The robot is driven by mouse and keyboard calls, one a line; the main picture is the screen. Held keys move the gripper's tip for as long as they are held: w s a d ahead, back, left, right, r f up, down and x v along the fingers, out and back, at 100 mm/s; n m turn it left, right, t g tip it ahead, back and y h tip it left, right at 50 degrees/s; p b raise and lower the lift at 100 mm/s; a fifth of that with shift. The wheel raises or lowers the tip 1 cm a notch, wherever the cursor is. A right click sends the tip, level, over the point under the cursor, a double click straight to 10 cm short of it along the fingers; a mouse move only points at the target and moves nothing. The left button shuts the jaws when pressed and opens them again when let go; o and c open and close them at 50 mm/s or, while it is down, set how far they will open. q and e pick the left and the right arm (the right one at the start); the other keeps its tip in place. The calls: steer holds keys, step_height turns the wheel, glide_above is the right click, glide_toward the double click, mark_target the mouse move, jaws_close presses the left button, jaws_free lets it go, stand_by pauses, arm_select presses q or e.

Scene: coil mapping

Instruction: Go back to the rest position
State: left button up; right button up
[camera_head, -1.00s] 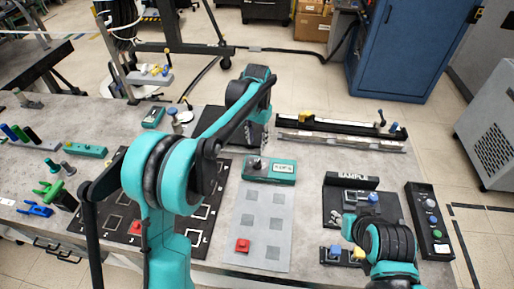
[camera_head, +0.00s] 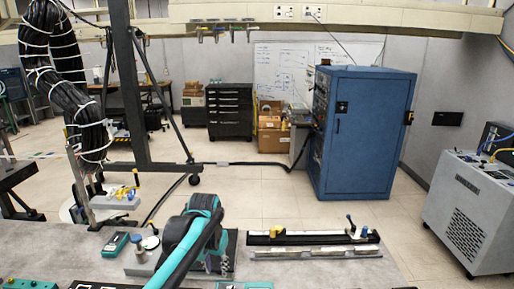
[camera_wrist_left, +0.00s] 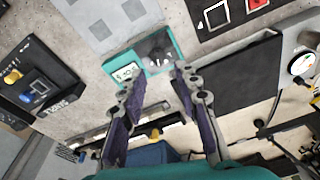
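My left arm comes up from the bottom of the head view, and its teal and black wrist (camera_head: 190,235) is over the grey table. In the left wrist view my left gripper (camera_wrist_left: 158,74) has its two fingers well apart with nothing held between them. A teal box with a small display (camera_wrist_left: 128,72) lies beyond the fingertips; whether they touch it I cannot tell. My right arm and gripper are in neither view now.
A rail fixture (camera_head: 312,253) lies at the table's back edge. A teal meter (camera_head: 115,243) is at the left. The wrist view shows a black sample stand (camera_wrist_left: 62,75) and a grey sheet with squares (camera_wrist_left: 88,38). A blue cabinet (camera_head: 365,140) stands beyond the table.

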arm_select(q)
steer(key=s+a+f+n+t, duration=0.1)
steer(key=s+a+t, duration=0.1)
steer(key=s, duration=0.8)
steer(key=s+a+f+n+t, duration=0.1)
steer(key=s+a+n+t, duration=0.1)
steer(key=s, duration=0.9)
steer(key=shift+a+f+t, duration=0.35)
steer(key=shift+a+t, duration=0.35)
steer(key=shift+s, duration=0.1)
